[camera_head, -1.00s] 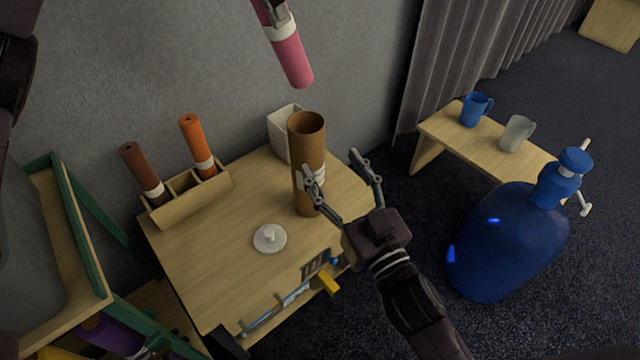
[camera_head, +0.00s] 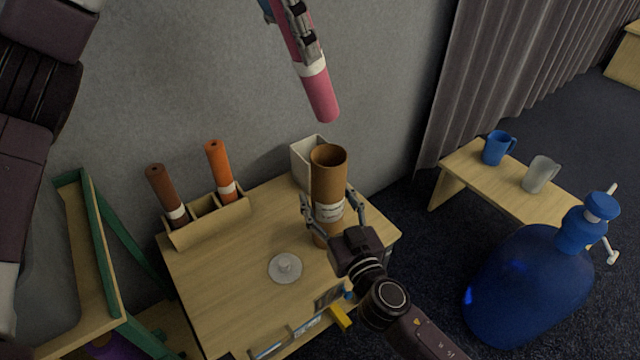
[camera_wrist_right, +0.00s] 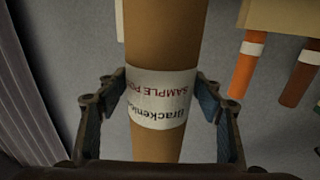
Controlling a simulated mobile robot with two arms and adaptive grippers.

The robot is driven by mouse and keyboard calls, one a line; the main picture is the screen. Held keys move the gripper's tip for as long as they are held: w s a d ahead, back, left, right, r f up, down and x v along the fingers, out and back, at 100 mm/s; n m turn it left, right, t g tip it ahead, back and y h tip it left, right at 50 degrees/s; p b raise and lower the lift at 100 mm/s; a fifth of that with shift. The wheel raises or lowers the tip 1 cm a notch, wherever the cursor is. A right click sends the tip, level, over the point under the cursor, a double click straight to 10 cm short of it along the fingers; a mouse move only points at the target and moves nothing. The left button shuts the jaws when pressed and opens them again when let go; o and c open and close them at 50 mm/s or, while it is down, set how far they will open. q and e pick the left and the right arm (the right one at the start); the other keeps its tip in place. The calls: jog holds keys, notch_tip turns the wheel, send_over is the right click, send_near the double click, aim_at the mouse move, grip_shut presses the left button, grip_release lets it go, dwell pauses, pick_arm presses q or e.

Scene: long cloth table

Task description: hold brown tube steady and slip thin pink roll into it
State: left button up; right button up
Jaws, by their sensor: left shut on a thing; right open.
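The brown tube (camera_head: 328,182) stands upright on the wooden table, open end up, with a white printed label. It fills the middle of the right wrist view (camera_wrist_right: 165,35). My right gripper (camera_head: 330,207) is open, one finger on each side of the tube at label height. The wrist view shows small gaps beside the label. My left gripper (camera_head: 300,45) is shut on the thin pink roll (camera_head: 320,96), which has a white band. The roll hangs slightly tilted, its lower end above and apart from the tube's mouth.
A rack (camera_head: 210,225) holds a dark brown roll (camera_head: 165,192) and an orange roll (camera_head: 218,170). A white bin (camera_head: 303,160) stands behind the tube. A round white lid-like disc (camera_head: 285,268) lies in front. A bench with mugs and a big blue bottle (camera_head: 530,285) are at right.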

jog(key=x, duration=0.5)
jog(key=shift+s, duration=0.1)
jog(key=c, duration=1.5)
